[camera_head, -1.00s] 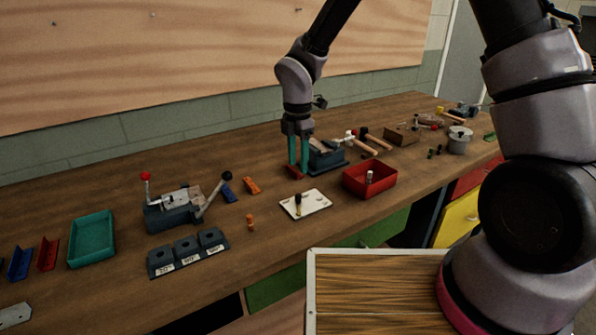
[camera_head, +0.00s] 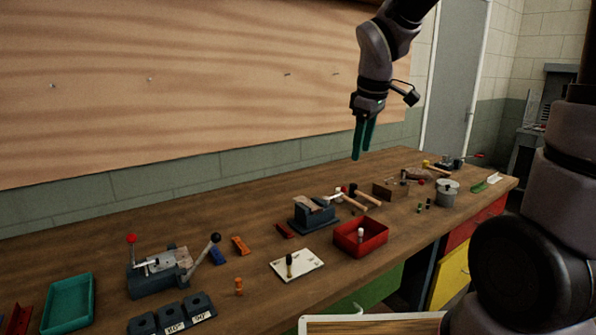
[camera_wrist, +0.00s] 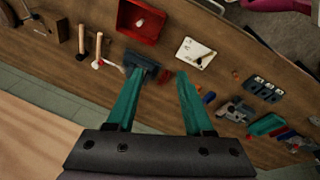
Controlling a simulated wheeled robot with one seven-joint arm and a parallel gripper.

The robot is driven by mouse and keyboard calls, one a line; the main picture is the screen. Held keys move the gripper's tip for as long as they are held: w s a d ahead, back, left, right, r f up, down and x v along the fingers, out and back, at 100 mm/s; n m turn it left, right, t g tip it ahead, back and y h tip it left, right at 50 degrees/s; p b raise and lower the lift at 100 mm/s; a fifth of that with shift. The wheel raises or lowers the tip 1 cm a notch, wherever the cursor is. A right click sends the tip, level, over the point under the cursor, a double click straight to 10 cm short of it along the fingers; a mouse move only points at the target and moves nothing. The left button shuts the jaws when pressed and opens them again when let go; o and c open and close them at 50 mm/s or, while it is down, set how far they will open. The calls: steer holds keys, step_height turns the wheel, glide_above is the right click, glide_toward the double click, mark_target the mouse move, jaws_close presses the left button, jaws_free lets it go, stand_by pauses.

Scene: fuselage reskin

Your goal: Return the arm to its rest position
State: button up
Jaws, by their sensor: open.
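My gripper (camera_head: 363,153) hangs in the air above the back of the workbench (camera_head: 200,222), its two green fingers pointing down. It is clear of everything on the bench. In the wrist view my gripper (camera_wrist: 155,88) is open, with its fingers apart and nothing held between them. The bench top lies well below the fingers in that view.
Below stand a dark blue block fixture (camera_head: 313,216), a red bin (camera_head: 361,238), a white plate (camera_head: 297,264) and a lever clamp (camera_head: 160,272). A teal tray (camera_head: 68,303) is at left. A wooden board (camera_head: 150,85) covers the wall behind. Hammers (camera_head: 366,196) lie right.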

steer(key=s+d+r+m+t+y, duration=0.1)
steer(key=s+d+r+m+t, duration=0.3)
steer(key=s+d+r+m, duration=0.6)
steer(key=s+m, duration=0.3)
steer(key=m, duration=0.1)
steer(key=shift+m+y, duration=0.3)
